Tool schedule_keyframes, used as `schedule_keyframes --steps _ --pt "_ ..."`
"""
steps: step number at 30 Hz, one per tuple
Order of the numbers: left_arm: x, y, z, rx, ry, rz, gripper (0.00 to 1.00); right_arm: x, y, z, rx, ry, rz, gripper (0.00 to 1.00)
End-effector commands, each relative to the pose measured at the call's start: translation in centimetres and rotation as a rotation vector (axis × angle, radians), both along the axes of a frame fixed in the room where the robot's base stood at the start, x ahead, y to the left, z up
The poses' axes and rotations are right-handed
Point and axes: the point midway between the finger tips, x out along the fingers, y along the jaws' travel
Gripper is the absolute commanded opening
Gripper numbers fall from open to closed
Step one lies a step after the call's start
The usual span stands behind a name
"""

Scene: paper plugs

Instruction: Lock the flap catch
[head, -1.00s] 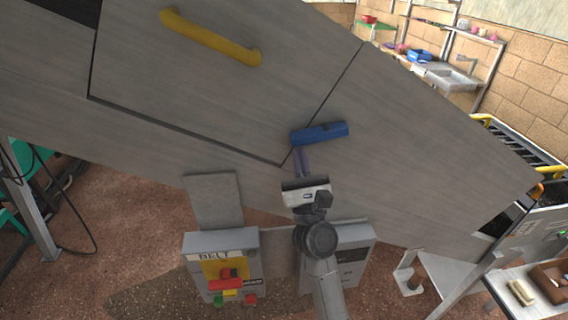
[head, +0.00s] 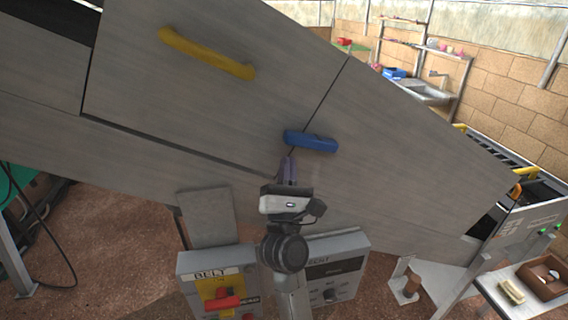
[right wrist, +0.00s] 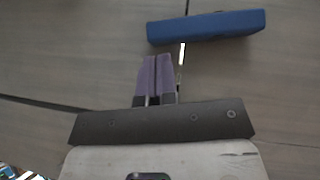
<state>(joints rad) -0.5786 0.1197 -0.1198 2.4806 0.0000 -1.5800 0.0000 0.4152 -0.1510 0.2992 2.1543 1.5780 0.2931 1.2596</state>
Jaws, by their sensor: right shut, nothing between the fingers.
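The flap catch is a blue bar (head: 311,141) on the grey panel, lying across the seam at the flap's right edge. It tilts slightly down to the right in the head view. The flap (head: 190,90) is a grey panel that sits flush with its surround and carries a yellow handle (head: 207,54). My right gripper (head: 288,163) is shut and empty, just below the catch's left part. In the right wrist view the shut purple fingers (right wrist: 156,60) point toward the blue catch (right wrist: 206,26), with a visible gap between them. My left gripper is not in view.
Below the panel stand a BELT control box (head: 218,285) with a red switch and a second grey box (head: 338,268) with a knob, close to my right arm. A side table (head: 520,295) stands at the lower right. The panel around the catch is clear.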

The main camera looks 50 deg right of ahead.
Motion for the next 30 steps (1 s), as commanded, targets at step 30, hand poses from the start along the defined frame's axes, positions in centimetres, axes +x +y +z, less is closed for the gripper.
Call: schedule_keyframes --steps 30 --pt "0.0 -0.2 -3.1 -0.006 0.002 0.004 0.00 -2.5 3.5 -3.9 0.001 -0.002 0.002 0.00"
